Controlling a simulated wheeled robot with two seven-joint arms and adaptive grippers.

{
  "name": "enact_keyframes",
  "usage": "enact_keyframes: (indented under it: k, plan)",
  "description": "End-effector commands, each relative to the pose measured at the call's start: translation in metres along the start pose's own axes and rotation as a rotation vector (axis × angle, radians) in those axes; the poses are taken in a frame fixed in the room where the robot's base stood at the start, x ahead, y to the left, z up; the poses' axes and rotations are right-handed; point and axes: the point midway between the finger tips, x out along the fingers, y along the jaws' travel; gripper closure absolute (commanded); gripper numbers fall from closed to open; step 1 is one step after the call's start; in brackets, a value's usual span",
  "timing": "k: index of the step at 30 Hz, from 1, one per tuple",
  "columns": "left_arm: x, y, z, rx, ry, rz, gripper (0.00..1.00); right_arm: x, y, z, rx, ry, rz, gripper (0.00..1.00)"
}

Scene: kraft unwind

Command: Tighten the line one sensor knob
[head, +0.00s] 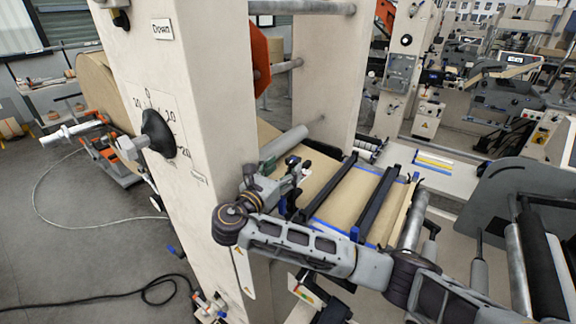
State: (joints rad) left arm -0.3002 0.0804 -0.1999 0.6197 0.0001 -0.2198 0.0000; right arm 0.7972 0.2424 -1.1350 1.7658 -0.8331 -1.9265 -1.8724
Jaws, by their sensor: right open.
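A small dark knob with a green part (292,160) stands on a metal bracket beside the kraft web; I take it for the sensor knob, but no label is readable. My right gripper (287,184) is open close beside it, at the end of my arm that comes in from the lower right. It partly hides the bracket, and I cannot tell whether it touches the knob. A larger black knob (158,135) sits on a numbered dial on the cream column. My left gripper is not in view.
The cream column (205,80) stands left of my gripper. The brown kraft web (345,200) runs right of it, crossed by dark bars (378,205).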

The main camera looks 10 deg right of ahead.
Motion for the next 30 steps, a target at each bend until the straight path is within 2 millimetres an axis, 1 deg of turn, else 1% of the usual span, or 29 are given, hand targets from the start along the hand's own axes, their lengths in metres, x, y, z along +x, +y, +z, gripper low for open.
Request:
enact_keyframes:
  k: [1,9,12,15,21,30]
  plan:
    - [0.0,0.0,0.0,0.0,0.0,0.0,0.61,-0.009,0.001,0.0,0.002,0.001,0.004,0.35]
    - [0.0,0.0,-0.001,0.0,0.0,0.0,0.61,-0.049,0.001,0.0,0.002,0.001,0.003,0.35]
    - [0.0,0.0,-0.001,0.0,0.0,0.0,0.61,-0.061,0.001,0.0,0.002,0.001,0.003,0.35]
    - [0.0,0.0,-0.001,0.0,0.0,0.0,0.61,-0.07,0.001,0.0,0.003,0.001,0.003,0.35]
    - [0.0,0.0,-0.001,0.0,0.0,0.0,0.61,-0.078,0.001,0.001,0.003,-0.001,0.002,0.35]
    - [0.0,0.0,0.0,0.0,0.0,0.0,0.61,-0.08,0.001,0.001,0.003,-0.002,0.002,0.35]
